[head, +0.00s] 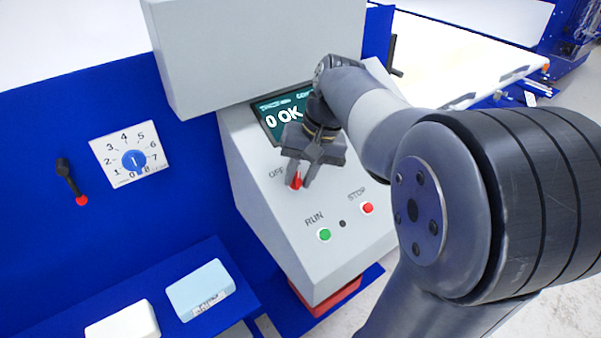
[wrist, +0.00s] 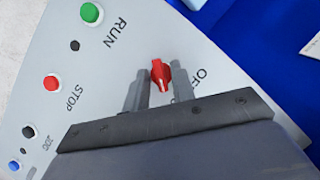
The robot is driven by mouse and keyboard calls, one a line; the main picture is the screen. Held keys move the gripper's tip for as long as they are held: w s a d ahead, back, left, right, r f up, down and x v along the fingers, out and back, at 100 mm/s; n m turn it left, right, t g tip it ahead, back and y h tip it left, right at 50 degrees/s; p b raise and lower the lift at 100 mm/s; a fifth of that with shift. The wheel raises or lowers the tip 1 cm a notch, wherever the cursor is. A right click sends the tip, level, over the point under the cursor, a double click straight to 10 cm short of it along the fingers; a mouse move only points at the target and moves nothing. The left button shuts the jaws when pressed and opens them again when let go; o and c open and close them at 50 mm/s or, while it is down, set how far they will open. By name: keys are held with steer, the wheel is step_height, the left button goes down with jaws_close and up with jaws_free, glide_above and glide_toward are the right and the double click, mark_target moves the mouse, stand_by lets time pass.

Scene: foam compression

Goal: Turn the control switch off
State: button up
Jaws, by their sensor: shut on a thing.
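The control switch (head: 296,182) is a red knob on the sloped grey control panel, beside the printed word OFF. In the wrist view the red knob (wrist: 161,74) lies between my two fingertips, with a pale mark on it. My gripper (head: 299,183) reaches down to the panel and is shut on the knob; it also shows in the wrist view (wrist: 160,80). The fingers partly cover the OFF label and the panel around the knob. Which label the knob points to is hard to tell.
A green RUN button (head: 324,235) and a red STOP button (head: 367,208) sit lower on the panel. A display (head: 283,115) reading "0 OK" is above. A dial (head: 133,160) and a red-tipped lever (head: 72,182) are on the blue wall at left.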

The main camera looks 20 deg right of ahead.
steer(key=n, duration=0.2)
steer(key=n+h, duration=0.1)
steer(key=shift+a+n+h, duration=0.2)
steer(key=shift+n+h, duration=0.1)
steer(key=shift+n, duration=0.1)
steer(key=n+h, duration=0.1)
steer(key=n, duration=0.2)
steer(key=shift+a+h, duration=0.1)
steer(key=shift+h, duration=0.2)
steer(key=n+t+h, duration=0.1)
steer(key=n, duration=0.2)
steer(key=shift+s+a+n+t+h+b, duration=0.1)
steer(key=shift+n+t+h+b, duration=0.45)
steer(key=shift+n, duration=1.15)
steer(key=o, duration=0.7)
steer(key=shift+c, duration=0.2)
steer(key=v, duration=1.1)
